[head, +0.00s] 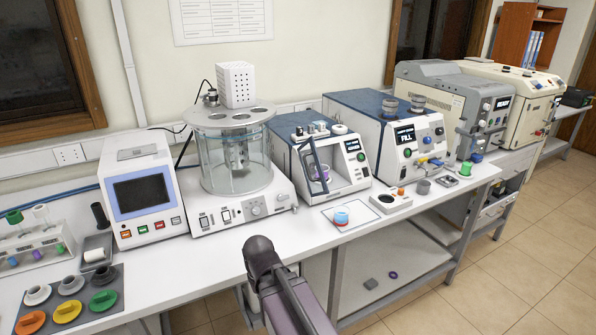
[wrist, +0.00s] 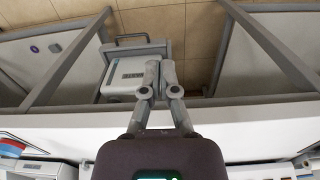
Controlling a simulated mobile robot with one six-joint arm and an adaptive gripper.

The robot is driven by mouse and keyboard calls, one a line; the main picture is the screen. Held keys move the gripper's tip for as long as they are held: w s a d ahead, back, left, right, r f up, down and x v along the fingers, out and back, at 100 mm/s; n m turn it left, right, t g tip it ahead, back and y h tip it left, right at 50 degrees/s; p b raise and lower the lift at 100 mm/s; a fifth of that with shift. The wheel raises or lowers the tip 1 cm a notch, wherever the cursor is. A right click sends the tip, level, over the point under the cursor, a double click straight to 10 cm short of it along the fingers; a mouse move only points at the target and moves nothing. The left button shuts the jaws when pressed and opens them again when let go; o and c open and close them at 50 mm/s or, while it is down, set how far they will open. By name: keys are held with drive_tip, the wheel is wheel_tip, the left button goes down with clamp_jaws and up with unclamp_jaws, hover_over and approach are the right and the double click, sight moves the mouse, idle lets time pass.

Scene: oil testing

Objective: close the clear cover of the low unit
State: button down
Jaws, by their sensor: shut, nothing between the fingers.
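The low unit (head: 345,177) stands mid-bench in the head view, between the glass bath and a taller blue-topped unit. It has a blue-grey top and a white front with a small display. A clear cover in a dark frame (head: 318,163) stands tilted at its front opening, seemingly open, with a purple-rimmed item visible behind it. My gripper (wrist: 159,66) shows in the wrist view, shut and empty, out past the bench's front edge. It is apart from the cover. In the head view my arm rises from the bottom, and the fingers cannot be made out.
The glass bath (head: 234,155) stands left of the low unit and the taller blue-topped unit (head: 390,140) right. A blue-topped cup (head: 341,218) on a white mat and a grey block with a dark hole (head: 388,202) are in front. A white box (wrist: 133,83) sits below the bench.

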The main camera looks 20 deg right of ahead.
drive_tip(key=w+d+r+m+h+p, duration=0.2)
drive_tip(key=w+d+r+m+h, duration=0.1)
drive_tip(key=w+d+h, duration=0.4)
drive_tip(key=w+d+r+m+t+h+p, duration=0.1)
drive_tip(key=w+r+m+h, duration=0.5)
drive_tip(key=w+r, duration=1.2)
drive_tip(key=d+r+h+p, duration=0.1)
drive_tip(key=h, duration=0.3)
drive_tip(key=shift+r+m+p, duration=0.25)
drive_tip(key=shift+m+p, duration=0.05)
drive_tip(key=shift+m, duration=0.1)
drive_tip(key=shift+d, duration=0.2)
drive_tip(key=w+d, duration=0.1)
drive_tip(key=d, duration=1.2)
drive_tip(key=shift+d+f, duration=0.3)
drive_tip(key=shift+d, duration=0.05)
